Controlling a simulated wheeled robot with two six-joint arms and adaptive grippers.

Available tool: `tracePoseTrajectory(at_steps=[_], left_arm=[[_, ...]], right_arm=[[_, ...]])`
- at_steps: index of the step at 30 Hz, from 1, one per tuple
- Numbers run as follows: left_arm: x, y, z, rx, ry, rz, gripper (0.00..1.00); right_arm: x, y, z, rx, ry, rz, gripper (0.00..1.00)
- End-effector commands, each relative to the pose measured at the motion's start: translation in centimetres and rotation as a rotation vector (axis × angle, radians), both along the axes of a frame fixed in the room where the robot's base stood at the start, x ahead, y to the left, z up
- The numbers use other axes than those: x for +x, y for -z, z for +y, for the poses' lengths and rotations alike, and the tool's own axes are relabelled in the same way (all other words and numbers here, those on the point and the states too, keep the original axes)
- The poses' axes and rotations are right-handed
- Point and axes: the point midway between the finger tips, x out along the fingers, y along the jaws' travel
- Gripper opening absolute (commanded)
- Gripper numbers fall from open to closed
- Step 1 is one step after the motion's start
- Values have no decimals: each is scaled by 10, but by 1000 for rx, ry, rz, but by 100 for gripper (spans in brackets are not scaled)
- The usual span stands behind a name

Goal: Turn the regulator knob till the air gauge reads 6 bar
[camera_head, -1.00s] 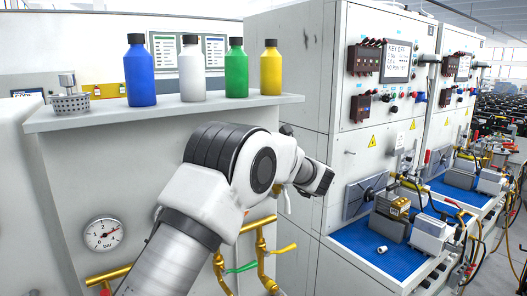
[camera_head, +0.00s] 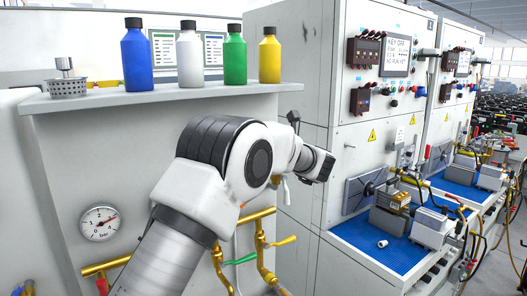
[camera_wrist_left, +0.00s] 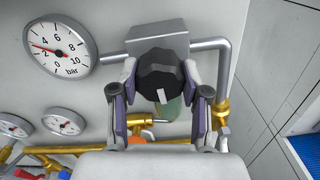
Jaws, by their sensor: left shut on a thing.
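My right gripper is not in view.
Brass pipes (camera_head: 260,250) with valve levers run below. A shelf (camera_head: 180,101) above holds several bottles. A grey test cabinet (camera_head: 365,100) with a blue-matted bench (camera_head: 380,252) stands to the right.

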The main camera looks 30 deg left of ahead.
Motion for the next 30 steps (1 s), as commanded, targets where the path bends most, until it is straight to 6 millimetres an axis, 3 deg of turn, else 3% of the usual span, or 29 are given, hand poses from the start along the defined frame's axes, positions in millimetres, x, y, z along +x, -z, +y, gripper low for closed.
tracePoseTrajectory(at_steps=[3,12,30], left_arm=[[0,1,0,41,0,87,11],[0,-1,0,150,0,352,11],[1,-5,0,370,-1,879,11]], right_arm=[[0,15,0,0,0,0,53],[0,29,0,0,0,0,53],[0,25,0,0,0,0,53]])
